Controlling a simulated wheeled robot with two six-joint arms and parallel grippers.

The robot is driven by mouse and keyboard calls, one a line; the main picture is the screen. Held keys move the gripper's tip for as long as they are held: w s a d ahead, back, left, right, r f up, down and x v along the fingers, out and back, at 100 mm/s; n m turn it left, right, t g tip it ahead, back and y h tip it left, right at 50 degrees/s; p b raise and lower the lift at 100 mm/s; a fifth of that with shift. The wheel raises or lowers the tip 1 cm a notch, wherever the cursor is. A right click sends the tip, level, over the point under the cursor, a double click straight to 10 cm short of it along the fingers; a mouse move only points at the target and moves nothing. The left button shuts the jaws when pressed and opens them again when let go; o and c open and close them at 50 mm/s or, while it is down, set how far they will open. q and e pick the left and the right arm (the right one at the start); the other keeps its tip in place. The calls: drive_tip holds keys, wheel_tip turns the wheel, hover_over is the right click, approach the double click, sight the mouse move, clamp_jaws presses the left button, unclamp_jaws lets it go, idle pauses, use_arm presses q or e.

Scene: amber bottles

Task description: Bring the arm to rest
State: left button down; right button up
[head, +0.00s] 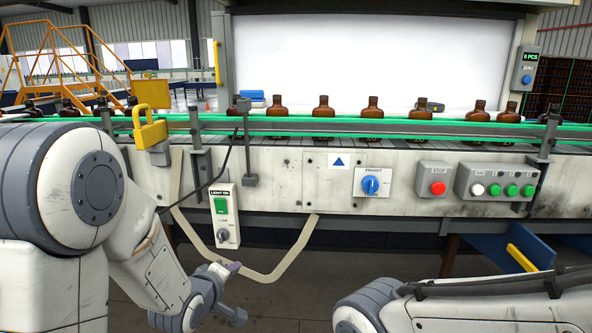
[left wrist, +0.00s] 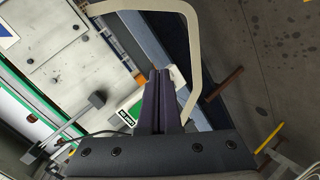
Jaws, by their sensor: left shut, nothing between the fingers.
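My left arm comes in from the left in the head view and hangs in front of the conveyor. My left gripper (head: 236,267) is low, below the light switch box (head: 223,215), and apart from it as far as I can tell. In the left wrist view the two dark fingers of the gripper (left wrist: 160,74) are pressed together with nothing between them. The green switch (left wrist: 130,113) shows partly hidden behind the fingers there. My right arm shows at the lower right of the head view; its gripper is out of the picture.
Several amber bottles (head: 321,106) stand on the conveyor behind green rails (head: 300,136). A bent beige bar (head: 268,277) hangs below the panel near my left gripper. The front panel carries a blue knob (head: 370,185) and a red stop button (head: 438,188). Open floor lies below.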

use_arm(q)
drive_tip(key=s+d+m+g, duration=0.4)
drive_tip(key=s+m, duration=0.2)
drive_tip(key=s, duration=0.4)
drive_tip(key=s+d+m+g, duration=0.4)
drive_tip(key=s+m, duration=0.2)
drive_tip(key=s, duration=0.5)
drive_tip(key=s+d+m+g, duration=0.35)
drive_tip(key=s+m, duration=0.25)
drive_tip(key=s, duration=0.4)
wheel_tip(320, 180, up, 25)
drive_tip(key=g+y+p, duration=0.1)
drive_tip(key=p, duration=2.3)
drive_tip(key=shift+s+a+p, duration=0.25)
drive_tip(key=shift+s+p, duration=0.1)
drive_tip(key=shift+s, duration=0.05)
